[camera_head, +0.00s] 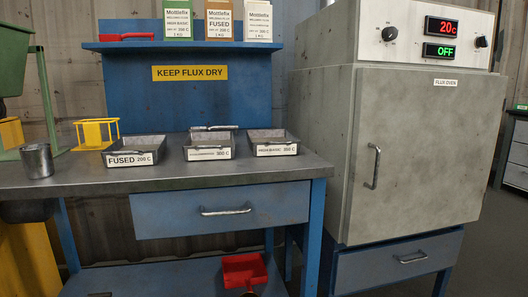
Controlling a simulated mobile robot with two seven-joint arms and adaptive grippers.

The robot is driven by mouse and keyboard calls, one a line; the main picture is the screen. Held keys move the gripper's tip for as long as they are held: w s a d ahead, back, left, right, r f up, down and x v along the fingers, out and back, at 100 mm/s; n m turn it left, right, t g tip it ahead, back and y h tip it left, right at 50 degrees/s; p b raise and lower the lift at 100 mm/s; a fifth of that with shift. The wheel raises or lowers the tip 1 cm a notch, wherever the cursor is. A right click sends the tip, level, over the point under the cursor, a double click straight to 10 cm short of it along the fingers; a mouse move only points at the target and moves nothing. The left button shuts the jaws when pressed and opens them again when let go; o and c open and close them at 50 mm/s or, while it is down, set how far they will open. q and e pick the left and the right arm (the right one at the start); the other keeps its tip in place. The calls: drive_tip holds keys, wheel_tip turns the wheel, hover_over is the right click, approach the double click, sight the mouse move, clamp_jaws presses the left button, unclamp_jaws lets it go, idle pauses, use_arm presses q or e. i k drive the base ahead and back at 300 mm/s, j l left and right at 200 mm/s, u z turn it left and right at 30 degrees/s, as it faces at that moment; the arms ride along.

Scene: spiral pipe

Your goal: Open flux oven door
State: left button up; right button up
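The flux oven (330,110) stands on the right, a pale grey box on a blue base. Its door (425,150) is shut and faces me, with a "FLUX OVEN" label at its upper right. A vertical metal bar handle (374,166) sits near the door's left edge. The control panel (405,38) above shows a red "20c" display and a green "OFF" display, with a knob on each side. Neither of my grippers is in the head view.
A blue workbench (210,177) stands left of the oven, with three labelled trays, a metal cup (37,161) and a yellow rack (97,133) on top. A red scoop (245,270) is on the lower shelf. A drawer (395,263) is under the oven.

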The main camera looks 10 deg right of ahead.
sight(424, 142)
drive_tip(key=z, duration=1.45)
